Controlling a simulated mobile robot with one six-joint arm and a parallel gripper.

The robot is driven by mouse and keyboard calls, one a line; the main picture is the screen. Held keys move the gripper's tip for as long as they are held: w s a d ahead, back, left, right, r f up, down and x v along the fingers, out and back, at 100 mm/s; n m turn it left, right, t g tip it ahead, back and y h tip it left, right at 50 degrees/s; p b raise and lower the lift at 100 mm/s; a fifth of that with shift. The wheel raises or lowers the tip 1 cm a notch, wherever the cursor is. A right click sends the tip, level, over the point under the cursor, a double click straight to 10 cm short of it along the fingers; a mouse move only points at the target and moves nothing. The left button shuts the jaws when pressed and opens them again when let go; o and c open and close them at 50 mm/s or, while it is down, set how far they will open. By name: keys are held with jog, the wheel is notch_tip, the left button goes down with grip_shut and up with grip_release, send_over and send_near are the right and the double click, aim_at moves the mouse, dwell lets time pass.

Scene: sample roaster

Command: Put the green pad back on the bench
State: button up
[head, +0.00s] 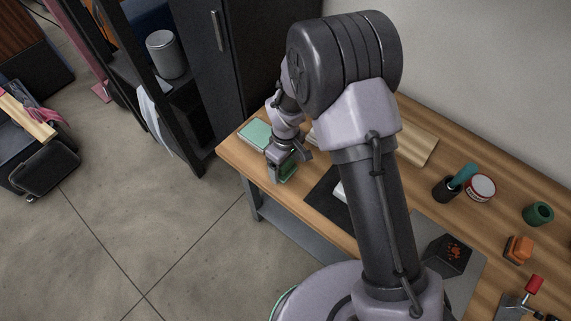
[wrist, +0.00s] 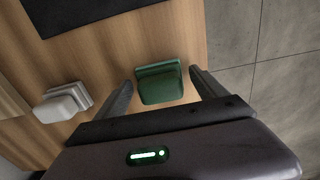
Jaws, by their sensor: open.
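The green pad (wrist: 160,84) is a small two-tier block, a darker green part over a wider base. In the wrist view it seems to rest on the wooden bench (wrist: 150,35), close to the bench's front edge. My gripper (wrist: 161,80) is open, with one finger on each side of the pad and a gap on both sides. In the head view the green pad (head: 287,174) shows just under my gripper (head: 289,164), partly hidden by it. The bench (head: 320,210) runs to the lower right, largely covered by my arm.
A white pad (wrist: 62,103) of like shape lies farther back. A light green flat item (head: 256,134) lies at the bench's left corner. A dark mat (wrist: 85,12) is nearby. A cup (head: 445,189), a tin (head: 481,187) and a green ring (head: 538,213) stand to the right.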

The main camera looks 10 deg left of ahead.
jog(key=s+d+r+m+t+y+p, duration=0.1)
jog(key=d+r+m+p, duration=0.25)
jog(key=r, duration=1.15)
jog(key=s+d+r+m+t+p, duration=0.1)
jog(key=s+d+r+m+p, duration=0.3)
jog(key=r, duration=1.1)
jog(key=s+d+r+m+t+b, duration=0.1)
jog(key=s+d+r+m+t, duration=0.1)
jog(key=s+d+r+m, duration=0.2)
jog(key=s+d+r+m+t+y+b, duration=0.1)
jog(key=s+d+r+m, duration=0.4)
jog(key=s, duration=0.4)
jog(key=shift+s+d+r+t, duration=0.15)
jog(key=shift+d+r+t, duration=0.05)
jog(key=shift+d+t, duration=0.2)
jog(key=shift+d, duration=0.1)
